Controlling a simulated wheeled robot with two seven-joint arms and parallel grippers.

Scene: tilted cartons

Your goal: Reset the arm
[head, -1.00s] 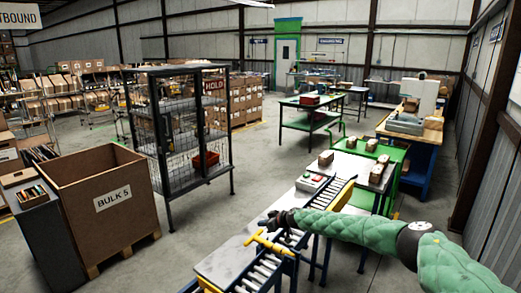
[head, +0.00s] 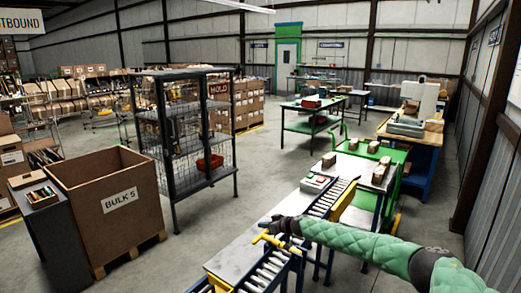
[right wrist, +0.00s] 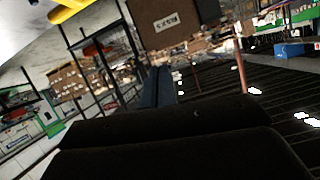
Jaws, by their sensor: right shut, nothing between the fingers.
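My right arm, in a green quilted sleeve, reaches in from the right in the head view. Its dark gripper (head: 278,226) is over the roller conveyor (head: 262,274), close to a yellow T-shaped handle (head: 268,240). I cannot tell whether the gripper touches the handle. The right gripper is shut and holds nothing. In the right wrist view the dark gripper body fills the lower part, and a yellow piece shows at the top left. My left gripper is not in view.
A large brown BULK 5 carton (head: 118,205) stands on a pallet at the left. Small cartons (head: 380,172) sit on the green-framed table. A control box (head: 315,183) sits beside the conveyor. Open floor lies between cage and conveyor.

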